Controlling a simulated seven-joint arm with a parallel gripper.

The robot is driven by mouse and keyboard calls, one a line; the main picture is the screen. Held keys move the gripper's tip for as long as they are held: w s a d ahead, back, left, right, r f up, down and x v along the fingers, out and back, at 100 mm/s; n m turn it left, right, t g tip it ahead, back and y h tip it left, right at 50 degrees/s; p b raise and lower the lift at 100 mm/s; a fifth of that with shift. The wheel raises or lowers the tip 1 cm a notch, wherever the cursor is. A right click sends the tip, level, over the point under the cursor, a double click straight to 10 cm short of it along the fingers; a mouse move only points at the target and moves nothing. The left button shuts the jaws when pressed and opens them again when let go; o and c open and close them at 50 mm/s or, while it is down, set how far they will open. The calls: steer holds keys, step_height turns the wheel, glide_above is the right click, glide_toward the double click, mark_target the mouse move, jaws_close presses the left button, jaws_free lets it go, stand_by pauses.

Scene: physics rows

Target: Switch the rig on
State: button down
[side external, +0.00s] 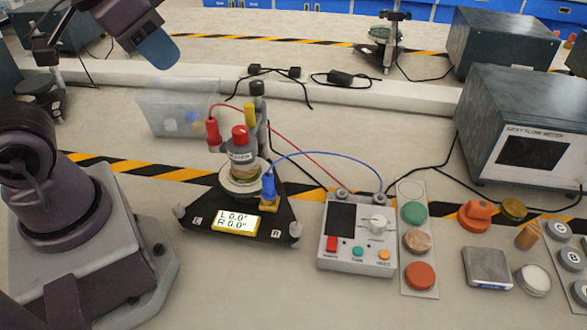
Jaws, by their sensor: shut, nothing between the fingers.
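The rig has a black triangular base (210,232) with a lit yellow display (237,222) that seems to read L 0.0, R 0.0. A round stack with a red top (240,135) stands on it. A red plug (213,131) and a blue plug (268,187) carry cables toward a grey control box (357,262). The box has a dark screen (341,219), a white knob (377,224), a red button (332,243), a teal button (358,251) and an orange button (384,255).
Right of the box, a grey strip holds round coloured pads (419,276). Beyond it are an orange knob-like piece (475,216), a metal block (487,268) and a white-topped disc (533,279). A large grey meter (525,125) stands at the right. A clear bin (180,112) sits behind the rig.

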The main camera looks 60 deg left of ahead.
steer(key=shift+a+r, duration=0.1)
steer(key=w+d+f+n+g, duration=0.3)
steer(key=w+d+f+n, duration=0.5)
steer(key=n, duration=0.5)
steer(key=w+d+f+n+g+h, duration=0.1)
steer(key=w+d+f+n+g, duration=0.2)
steer(key=w+d+f+n, duration=0.5)
steer(key=d+n, duration=0.2)
steer(key=n, duration=0.4)
steer(key=shift+w+g, duration=0.2)
steer(key=shift+g, duration=0.1)
steer(key=shift+f, duration=0.1)
